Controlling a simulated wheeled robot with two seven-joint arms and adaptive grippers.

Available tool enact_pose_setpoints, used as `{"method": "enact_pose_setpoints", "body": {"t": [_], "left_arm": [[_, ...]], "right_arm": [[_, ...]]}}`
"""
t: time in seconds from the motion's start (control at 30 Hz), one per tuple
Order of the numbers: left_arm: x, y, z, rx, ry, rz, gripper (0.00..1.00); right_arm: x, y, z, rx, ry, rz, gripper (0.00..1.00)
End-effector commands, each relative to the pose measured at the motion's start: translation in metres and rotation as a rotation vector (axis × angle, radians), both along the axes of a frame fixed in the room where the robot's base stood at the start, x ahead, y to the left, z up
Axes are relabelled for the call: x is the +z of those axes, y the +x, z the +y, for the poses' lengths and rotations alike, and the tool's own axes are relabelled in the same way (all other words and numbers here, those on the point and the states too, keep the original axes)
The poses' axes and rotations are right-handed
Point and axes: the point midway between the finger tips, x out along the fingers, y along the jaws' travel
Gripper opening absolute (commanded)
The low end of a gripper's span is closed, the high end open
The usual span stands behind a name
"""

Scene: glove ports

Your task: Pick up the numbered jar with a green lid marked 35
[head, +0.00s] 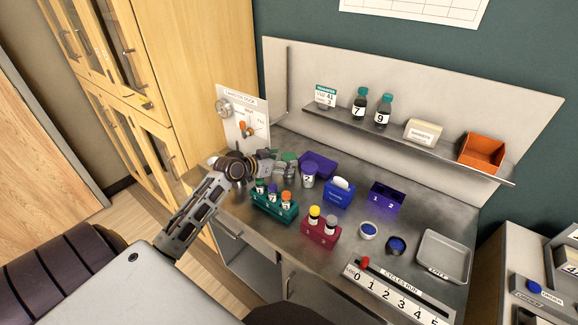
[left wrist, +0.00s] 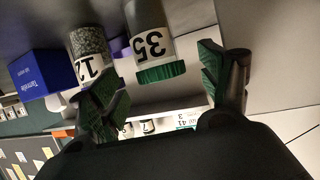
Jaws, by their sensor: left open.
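The jar marked 35 (left wrist: 151,46) has a white label and a ridged green lid (left wrist: 160,73). In the left wrist view it shows between the two fingers, with a gap on the right side. In the head view its green lid (head: 289,156) shows just beyond my left gripper (head: 278,164), which hides most of the jar. My left gripper (left wrist: 157,85) is open, with nothing held. A second jar, marked 12 (left wrist: 90,58), stands close by, partly behind the left-hand finger in the wrist view. My right gripper is not in view.
A purple-lidded jar (head: 308,177), a purple tray (head: 318,163) and a blue box (head: 339,192) stand close to the right. A teal rack (head: 274,208) and a red rack (head: 320,234) hold vials in front. A switch panel (head: 243,118) rises behind.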

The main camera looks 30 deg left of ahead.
Motion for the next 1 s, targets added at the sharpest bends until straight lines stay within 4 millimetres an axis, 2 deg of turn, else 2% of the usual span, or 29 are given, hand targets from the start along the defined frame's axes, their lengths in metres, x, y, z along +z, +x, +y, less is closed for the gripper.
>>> {"method": "enact_pose_setpoints", "body": {"t": [0.5,1.0], "left_arm": [[-0.011,0.034,-0.008,0.001,0.0,-0.001,0.78],[-0.013,0.035,-0.009,0.0,0.0,0.0,0.78]], "right_arm": [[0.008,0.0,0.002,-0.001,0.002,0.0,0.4],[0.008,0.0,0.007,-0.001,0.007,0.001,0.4]]}}
